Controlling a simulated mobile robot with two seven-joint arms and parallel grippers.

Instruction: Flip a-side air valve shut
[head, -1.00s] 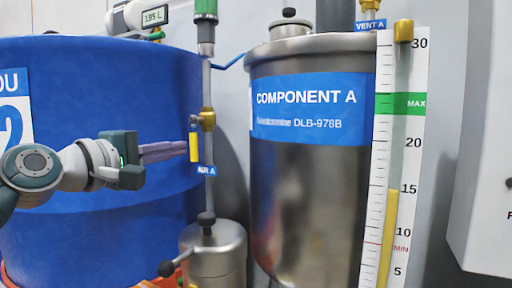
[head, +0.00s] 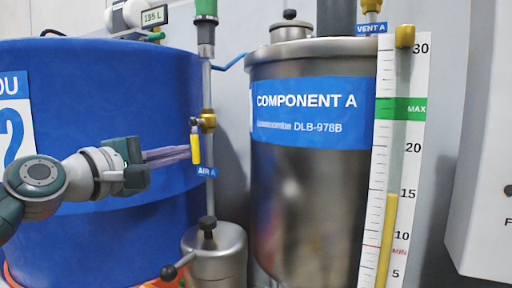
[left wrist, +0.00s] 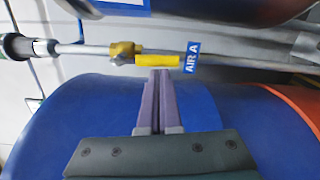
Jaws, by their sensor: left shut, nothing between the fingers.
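The air A valve is a brass body (head: 208,121) on a thin vertical pipe, with a yellow handle (head: 196,149) hanging down along the pipe. A blue AIR A tag (head: 206,172) sits just below the handle. My left gripper (head: 187,153) is shut and empty, its purple fingers pointing right, with the tips close to the handle's left side. In the left wrist view the fingertips (left wrist: 160,72) end right at the yellow handle (left wrist: 157,61); I cannot tell whether they touch. The brass body (left wrist: 124,53) also shows there. My right gripper is not in view.
A large blue drum (head: 100,120) stands behind my left arm. The steel COMPONENT A tank (head: 310,190) with a level gauge (head: 400,160) stands right of the pipe. A small steel pot (head: 215,255) with a black-knobbed lever is below the valve.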

